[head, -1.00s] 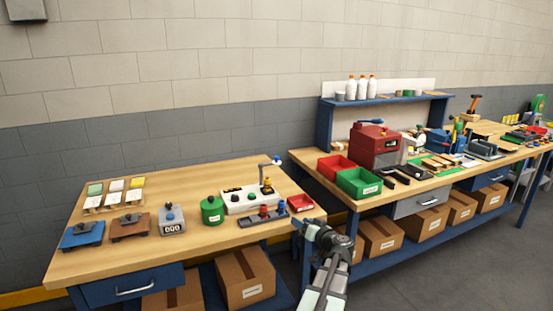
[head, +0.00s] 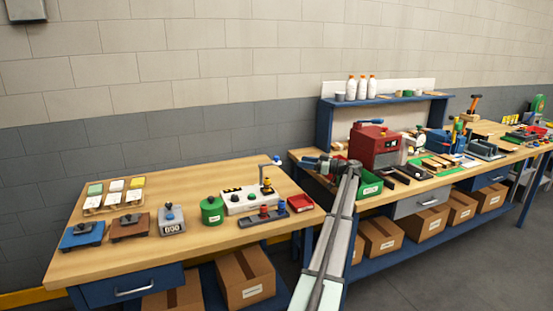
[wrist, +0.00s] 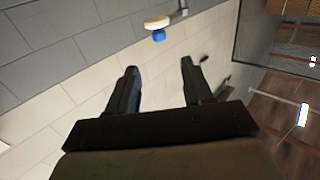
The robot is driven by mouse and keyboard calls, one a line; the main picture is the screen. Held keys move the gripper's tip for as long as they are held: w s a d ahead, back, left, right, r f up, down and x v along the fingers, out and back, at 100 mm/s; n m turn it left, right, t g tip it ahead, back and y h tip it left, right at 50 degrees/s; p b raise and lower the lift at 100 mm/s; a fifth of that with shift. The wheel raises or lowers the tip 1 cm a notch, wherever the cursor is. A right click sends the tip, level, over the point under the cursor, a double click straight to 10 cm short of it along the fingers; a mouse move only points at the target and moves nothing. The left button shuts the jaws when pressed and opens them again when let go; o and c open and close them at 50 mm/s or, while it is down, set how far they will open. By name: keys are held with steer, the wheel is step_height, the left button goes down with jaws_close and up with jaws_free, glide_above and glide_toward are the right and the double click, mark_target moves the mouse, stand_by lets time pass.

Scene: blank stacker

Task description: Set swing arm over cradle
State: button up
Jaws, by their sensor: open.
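A grey post with a short swing arm (head: 269,165) stands at the back right of the left bench, by a white control box (head: 243,202). A small blue and white piece (head: 276,159) shows at the arm's outer end. I cannot tell for sure which part is the cradle; a yellow and dark piece (head: 267,187) sits under the arm. My gripper (head: 304,162) is in the air right of the post, pointing left. In the wrist view its jaws (wrist: 158,75) are open and empty; a blue knob under a pale disc (wrist: 158,30) lies beyond the fingertips.
A rail with red and blue pegs (head: 264,215) and a red tray (head: 300,203) lie in front of the box. A green canister (head: 212,212) stands left of it. Behind my arm, the right bench holds a green bin (head: 369,186) and a red machine (head: 374,145).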

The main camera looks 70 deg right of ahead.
mark_target(277, 157)
steer(key=w, duration=1.4)
steer(key=shift+d+r, duration=0.1)
jaws_close()
stand_by(0.4)
